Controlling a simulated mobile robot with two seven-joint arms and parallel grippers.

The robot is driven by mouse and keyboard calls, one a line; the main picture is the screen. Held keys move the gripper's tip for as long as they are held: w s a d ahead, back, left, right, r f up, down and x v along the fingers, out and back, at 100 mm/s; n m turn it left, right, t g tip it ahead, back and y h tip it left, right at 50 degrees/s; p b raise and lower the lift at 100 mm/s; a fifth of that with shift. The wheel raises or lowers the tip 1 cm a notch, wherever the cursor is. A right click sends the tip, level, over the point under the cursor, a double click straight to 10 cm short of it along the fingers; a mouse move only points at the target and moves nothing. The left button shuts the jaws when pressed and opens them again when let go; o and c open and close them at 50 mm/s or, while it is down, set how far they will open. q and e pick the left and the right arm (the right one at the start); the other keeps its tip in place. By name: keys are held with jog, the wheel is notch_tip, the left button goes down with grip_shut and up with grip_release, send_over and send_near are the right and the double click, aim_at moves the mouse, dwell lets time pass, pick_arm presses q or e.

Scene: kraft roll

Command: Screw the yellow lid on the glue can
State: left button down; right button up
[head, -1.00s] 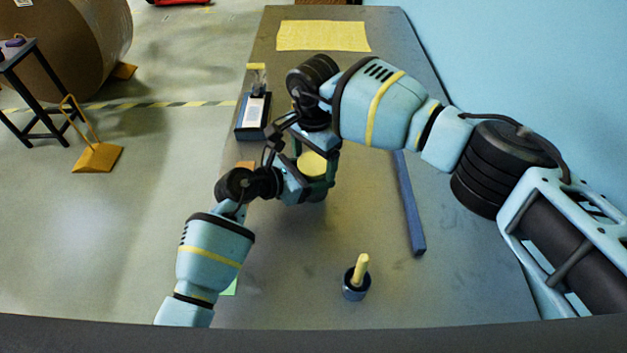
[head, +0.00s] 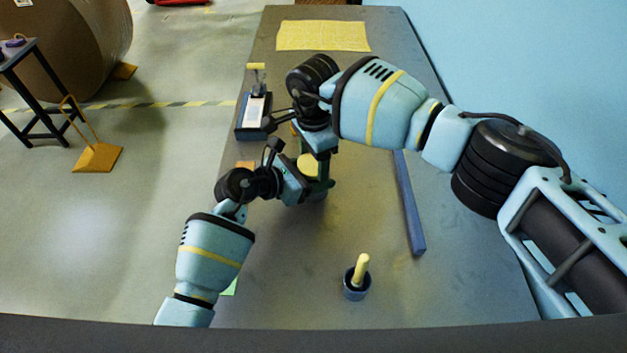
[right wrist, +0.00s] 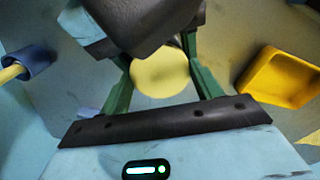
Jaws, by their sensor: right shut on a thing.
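The round yellow lid (head: 308,165) shows partly between my two grippers over the table's left side. In the right wrist view the lid (right wrist: 160,73) sits between the green fingers of my right gripper (right wrist: 158,80), which is shut on it. In the head view my right gripper (head: 322,165) comes down from above, its body covering part of the lid. My left gripper (head: 315,188) is low beside the lid, coming from the left. Its fingertips are largely hidden, so its grip is unclear. The glue can cannot be made out clearly beneath the lid and grippers.
A cup (head: 355,288) with a yellow-handled tool stands at the front. A blue bar (head: 408,205) lies to the right. A black holder (head: 253,112) stands at the left edge. A yellow tray (right wrist: 280,78) is near my right gripper. The front right of the table is clear.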

jog(key=o, duration=1.1)
jog(key=shift+r, duration=0.1)
jog(key=shift+r, duration=2.15)
jog(key=shift+o, duration=1.4)
notch_tip(320, 180, up, 12)
